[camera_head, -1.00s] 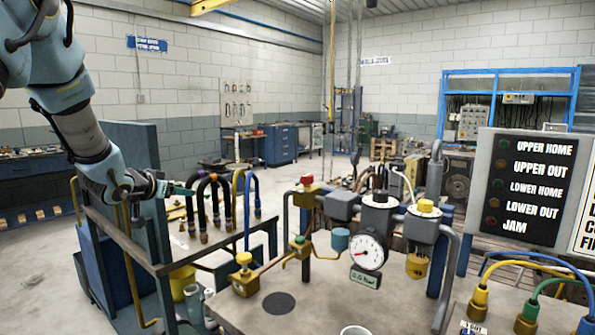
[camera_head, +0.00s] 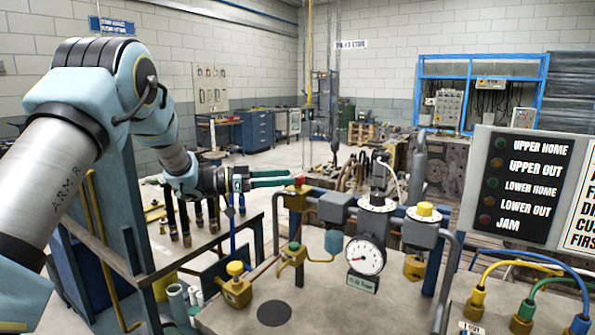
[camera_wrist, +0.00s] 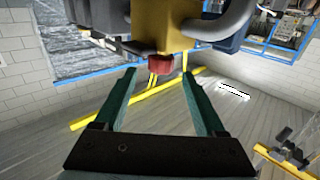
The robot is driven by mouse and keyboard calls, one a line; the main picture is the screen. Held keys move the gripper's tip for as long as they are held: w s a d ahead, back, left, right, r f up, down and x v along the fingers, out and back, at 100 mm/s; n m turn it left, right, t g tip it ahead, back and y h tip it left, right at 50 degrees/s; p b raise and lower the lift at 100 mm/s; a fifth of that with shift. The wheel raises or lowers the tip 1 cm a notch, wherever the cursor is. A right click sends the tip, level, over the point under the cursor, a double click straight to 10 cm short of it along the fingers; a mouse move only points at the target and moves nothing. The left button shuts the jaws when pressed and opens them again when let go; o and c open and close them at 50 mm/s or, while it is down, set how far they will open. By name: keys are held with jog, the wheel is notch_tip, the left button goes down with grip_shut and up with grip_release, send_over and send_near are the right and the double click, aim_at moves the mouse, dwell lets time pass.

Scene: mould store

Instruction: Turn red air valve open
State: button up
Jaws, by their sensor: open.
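The red air valve (camera_head: 299,182) is a small red knob on top of a yellow valve body (camera_head: 296,199), at the left end of the air line assembly. My gripper (camera_head: 291,177) reaches in from the left with its green fingers level, their tips close to the knob. In the wrist view the red knob (camera_wrist: 159,66) lies at the gap between the tips of my open gripper (camera_wrist: 157,76), with the yellow body (camera_wrist: 165,22) beyond it. Nothing is held. I cannot tell whether a finger touches the knob.
A pressure gauge (camera_head: 366,255) and a yellow-capped unit (camera_head: 425,212) stand right of the valve. A yellow-knobbed fitting (camera_head: 235,284) and a green-knobbed fitting (camera_head: 293,252) sit lower in front. A lamp panel (camera_head: 520,185) stands at right.

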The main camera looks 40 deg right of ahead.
aim_at(298, 175)
jog(key=shift+p+x, duration=0.6)
jog(key=shift+x, duration=1.6)
grip_shut()
